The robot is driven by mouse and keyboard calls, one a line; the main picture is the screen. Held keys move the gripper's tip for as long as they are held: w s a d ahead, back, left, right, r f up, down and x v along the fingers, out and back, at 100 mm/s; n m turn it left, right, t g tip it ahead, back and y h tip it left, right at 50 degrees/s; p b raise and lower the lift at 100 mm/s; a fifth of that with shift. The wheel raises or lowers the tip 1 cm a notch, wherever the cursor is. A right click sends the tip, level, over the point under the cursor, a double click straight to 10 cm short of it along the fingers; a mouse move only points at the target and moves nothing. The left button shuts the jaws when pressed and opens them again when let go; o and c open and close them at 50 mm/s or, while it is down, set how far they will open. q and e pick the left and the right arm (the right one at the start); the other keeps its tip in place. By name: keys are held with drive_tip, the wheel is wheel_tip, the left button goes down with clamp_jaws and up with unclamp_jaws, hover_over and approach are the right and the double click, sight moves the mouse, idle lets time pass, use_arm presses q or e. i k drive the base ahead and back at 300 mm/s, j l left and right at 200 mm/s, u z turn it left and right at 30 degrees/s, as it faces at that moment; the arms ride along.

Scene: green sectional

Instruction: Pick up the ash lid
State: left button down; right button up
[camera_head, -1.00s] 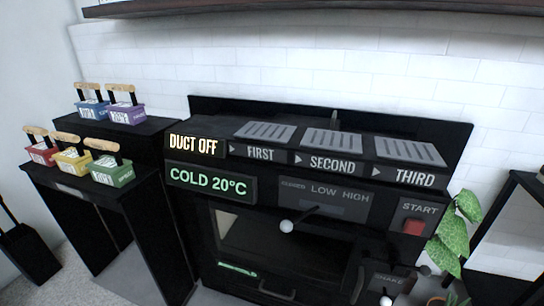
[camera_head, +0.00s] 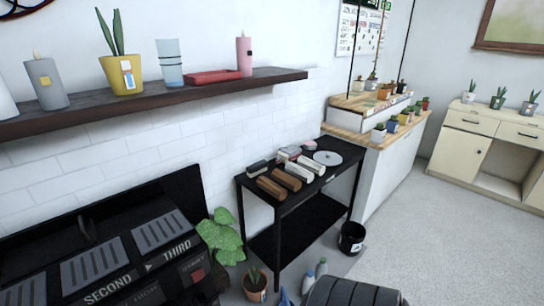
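I cannot pick out the ash lid for certain in the head view. A round, flat, pale grey disc (camera_head: 327,158) lies at the right end of a black table (camera_head: 262,194). Several long brown and whitish blocks lie on the same table to its left, among them a brown block (camera_head: 271,187) and a whitish block (camera_head: 299,171). Neither of my grippers shows, so their state is hidden.
A black machine (camera_head: 120,250) with grey slotted plates fills the lower left. A dark wall shelf (camera_head: 200,92) holds pots and candles. A leafy plant (camera_head: 220,235) and a black bin (camera_head: 352,238) flank the table. Open floor (camera_head: 430,240) lies right.

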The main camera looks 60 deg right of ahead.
sight(326, 158)
drive_tip(key=z, duration=2.85)
